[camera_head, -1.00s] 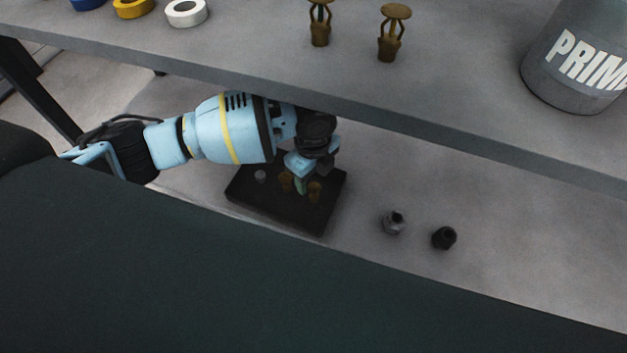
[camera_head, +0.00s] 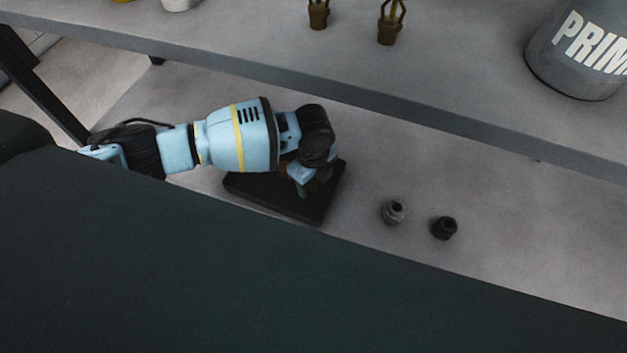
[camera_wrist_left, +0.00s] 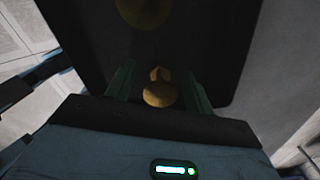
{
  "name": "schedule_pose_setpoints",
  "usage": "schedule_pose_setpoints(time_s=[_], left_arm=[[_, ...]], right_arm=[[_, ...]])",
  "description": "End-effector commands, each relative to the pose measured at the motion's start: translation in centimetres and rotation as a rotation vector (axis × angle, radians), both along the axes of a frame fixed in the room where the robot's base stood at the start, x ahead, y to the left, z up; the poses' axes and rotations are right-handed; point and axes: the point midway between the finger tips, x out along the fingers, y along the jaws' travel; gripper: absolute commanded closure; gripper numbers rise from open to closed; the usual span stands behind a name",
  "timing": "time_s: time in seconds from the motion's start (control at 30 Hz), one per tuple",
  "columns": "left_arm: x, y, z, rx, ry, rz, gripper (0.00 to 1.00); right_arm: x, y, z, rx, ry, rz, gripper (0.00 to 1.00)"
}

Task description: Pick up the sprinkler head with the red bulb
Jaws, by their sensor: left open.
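A dark tray (camera_head: 318,212) lies on the lower surface, and it also fills much of the left wrist view (camera_wrist_left: 215,40). In the left wrist view, a brass sprinkler head (camera_wrist_left: 160,92) is between the two green fingers of my open left gripper (camera_wrist_left: 159,88). There is space beside it, so it is not clamped. A second brass piece (camera_wrist_left: 143,11) lies further up on the tray. In the head view, my left gripper (camera_head: 306,186) is low over the tray and mostly hides these pieces. I cannot make out a red bulb. My right gripper is out of view.
The upper shelf (camera_head: 230,55) overhangs close behind my left arm. It bears two brass sprinkler heads (camera_head: 318,15) (camera_head: 388,28) and a grey primer can (camera_head: 580,55). A grey fitting (camera_head: 393,212) and a black fitting (camera_head: 444,228) stand right of the tray, with free floor beyond.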

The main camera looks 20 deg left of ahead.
Motion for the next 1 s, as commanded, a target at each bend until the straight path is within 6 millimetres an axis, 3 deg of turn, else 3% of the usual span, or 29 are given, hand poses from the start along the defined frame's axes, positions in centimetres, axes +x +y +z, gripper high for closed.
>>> schedule_pose_setpoints(time_s=[0.27,0.63,1.0], left_arm=[[0.04,0.00,-0.24,0.000,-0.001,0.000,0.47],[0.04,-0.01,-0.21,0.000,-0.001,0.001,0.95],[0.09,-0.03,0.32,-0.001,-0.003,0.000,0.95]], right_arm=[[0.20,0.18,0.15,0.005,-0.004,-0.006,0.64],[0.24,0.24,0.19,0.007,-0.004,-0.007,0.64],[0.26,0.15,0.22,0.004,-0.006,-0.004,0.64]])
